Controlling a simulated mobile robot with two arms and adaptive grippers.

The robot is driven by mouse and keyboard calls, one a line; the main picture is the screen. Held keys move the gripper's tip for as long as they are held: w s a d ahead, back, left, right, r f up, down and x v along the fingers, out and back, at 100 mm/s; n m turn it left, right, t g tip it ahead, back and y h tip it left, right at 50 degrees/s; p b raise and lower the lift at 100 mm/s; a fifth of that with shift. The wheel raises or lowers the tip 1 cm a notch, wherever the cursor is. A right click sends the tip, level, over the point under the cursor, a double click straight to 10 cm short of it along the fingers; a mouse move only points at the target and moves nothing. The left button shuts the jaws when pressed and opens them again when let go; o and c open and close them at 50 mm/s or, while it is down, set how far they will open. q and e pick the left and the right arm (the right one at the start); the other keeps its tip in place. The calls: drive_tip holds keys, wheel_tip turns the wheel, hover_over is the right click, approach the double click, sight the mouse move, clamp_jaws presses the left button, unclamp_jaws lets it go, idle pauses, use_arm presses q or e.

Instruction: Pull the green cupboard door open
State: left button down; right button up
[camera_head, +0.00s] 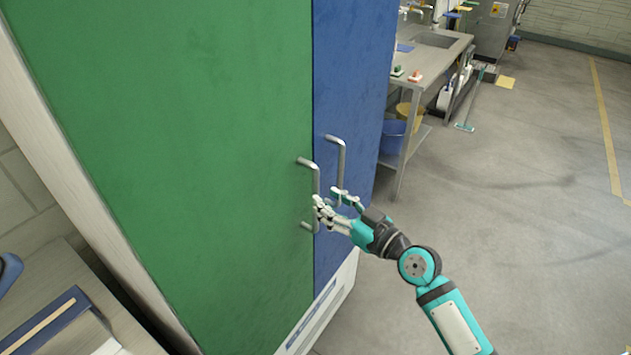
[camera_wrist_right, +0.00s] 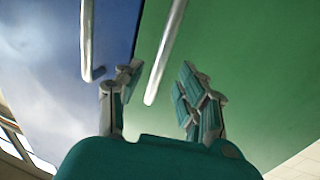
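The green cupboard door (camera_head: 190,150) fills much of the left of the head view and looks closed, level with the blue door (camera_head: 350,80). It also shows in the right wrist view (camera_wrist_right: 255,60). Its silver bar handle (camera_head: 317,180) stands upright near the door's right edge. My right gripper (camera_head: 326,200) is at this handle, its fingers pointing at the door. In the right wrist view, the two fingers (camera_wrist_right: 160,88) are apart, and the handle (camera_wrist_right: 165,55) lies between them in the picture. I cannot see either finger pressing on it. My left gripper is not in view.
The blue door's handle (camera_head: 341,160) is close beside the green one, near my right fingers. A metal sink table (camera_head: 440,62) with a blue bucket (camera_head: 392,137) below stands behind the cupboard. The floor (camera_head: 520,200) to the right is mostly clear.

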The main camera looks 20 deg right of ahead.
sight(318, 194)
drive_tip(key=shift+p+x, duration=0.55)
drive_tip(key=shift+x, duration=1.85)
clamp_jaws()
drive_tip(key=shift+f, duration=0.1)
